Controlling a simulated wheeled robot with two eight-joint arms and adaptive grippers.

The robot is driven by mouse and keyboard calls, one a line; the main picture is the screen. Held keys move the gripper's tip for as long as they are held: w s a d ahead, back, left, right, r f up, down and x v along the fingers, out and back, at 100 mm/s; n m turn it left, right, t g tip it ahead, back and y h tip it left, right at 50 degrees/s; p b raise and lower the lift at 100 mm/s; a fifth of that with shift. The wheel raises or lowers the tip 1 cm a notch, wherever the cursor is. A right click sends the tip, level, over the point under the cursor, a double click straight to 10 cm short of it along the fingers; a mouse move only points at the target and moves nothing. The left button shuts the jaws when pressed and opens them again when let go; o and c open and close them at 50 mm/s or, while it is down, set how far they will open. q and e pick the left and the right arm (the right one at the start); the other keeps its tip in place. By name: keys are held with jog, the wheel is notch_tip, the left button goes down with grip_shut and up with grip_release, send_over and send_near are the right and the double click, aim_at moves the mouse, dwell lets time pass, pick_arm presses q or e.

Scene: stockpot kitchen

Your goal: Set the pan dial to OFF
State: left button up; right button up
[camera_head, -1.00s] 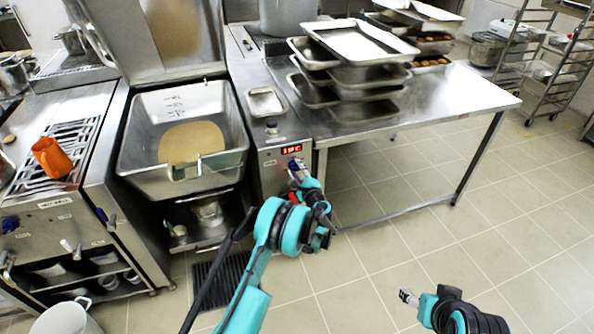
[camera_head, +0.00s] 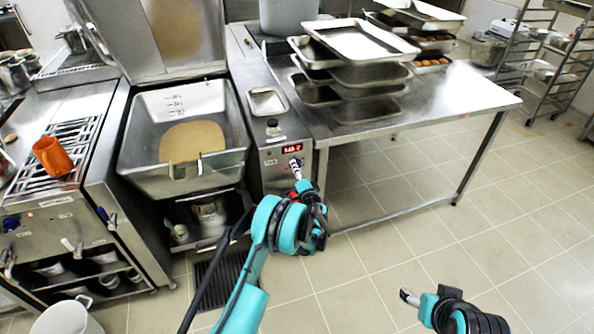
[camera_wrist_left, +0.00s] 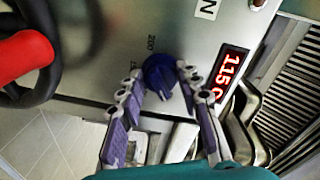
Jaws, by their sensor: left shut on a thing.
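The pan dial (camera_wrist_left: 160,75) is a dark blue knob on the steel front panel, with printed numbers such as 200 beside it in the left wrist view. My left gripper (camera_wrist_left: 163,92) is shut on the dial, a finger on each side. In the head view my left gripper (camera_head: 296,170) reaches up to the panel below the red display (camera_head: 292,149) and largely hides the dial. The dial's exact pointer setting is unclear. My right gripper (camera_head: 409,298) is over the floor, away from the panel; its opening is unclear.
The tilting pan (camera_head: 185,130) stands open left of the panel. A red-and-black handwheel (camera_wrist_left: 25,58) is close to my left gripper. A steel table (camera_head: 440,105) with stacked trays (camera_head: 360,45) stands right.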

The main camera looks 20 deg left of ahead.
pick_arm(q)
jog(key=n, duration=0.5)
jog(key=shift+f, duration=0.15)
jog(key=n, duration=0.5)
jog(key=shift+n+t, duration=0.4)
jog(key=shift+d+f, duration=0.1)
jog(key=o, duration=1.2)
jog(key=shift+c, duration=0.2)
jog(key=v, duration=0.7)
jog(key=shift+s, duration=0.25)
